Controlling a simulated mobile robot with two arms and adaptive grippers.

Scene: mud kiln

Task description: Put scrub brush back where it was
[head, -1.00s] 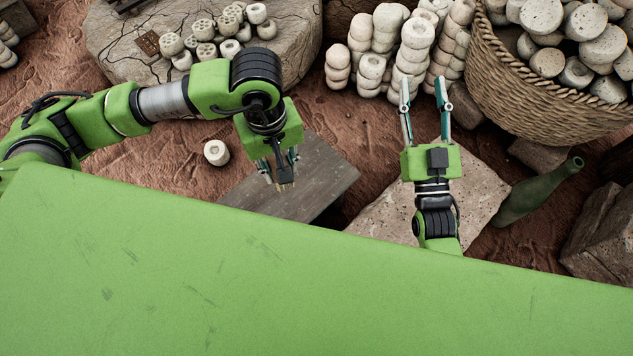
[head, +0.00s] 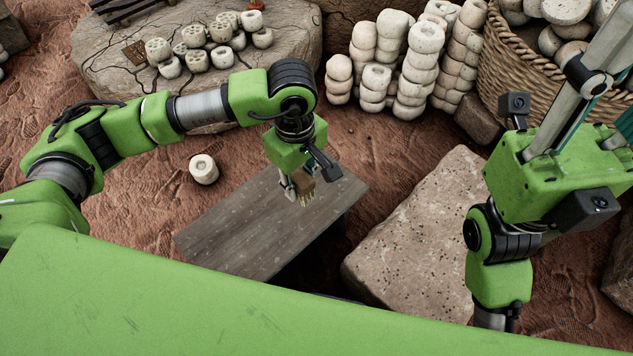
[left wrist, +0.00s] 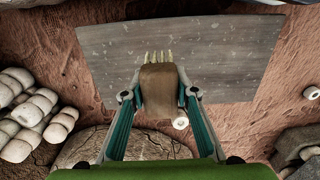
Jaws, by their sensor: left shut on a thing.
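The scrub brush (head: 306,190), a brown block with pale bristles, is held in my left gripper (head: 297,187). It shows in the left wrist view (left wrist: 158,88) between the teal fingers, its bristles pointing away from the gripper. In the head view the brush is over the right part of a grey wooden bench (head: 235,235), bristles down. I cannot tell whether it touches the top. My right gripper (head: 590,115) is at the right edge, its fingers apart and empty where they show; the fingertips are out of frame.
A flat stone block (head: 410,240) lies right of the bench. A small white clay piece (head: 203,169) is on the dirt to the left. Stacked clay pieces (head: 405,75), a wicker basket (head: 500,75) and a cracked stone slab (head: 95,65) stand behind. The bench top looks clear.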

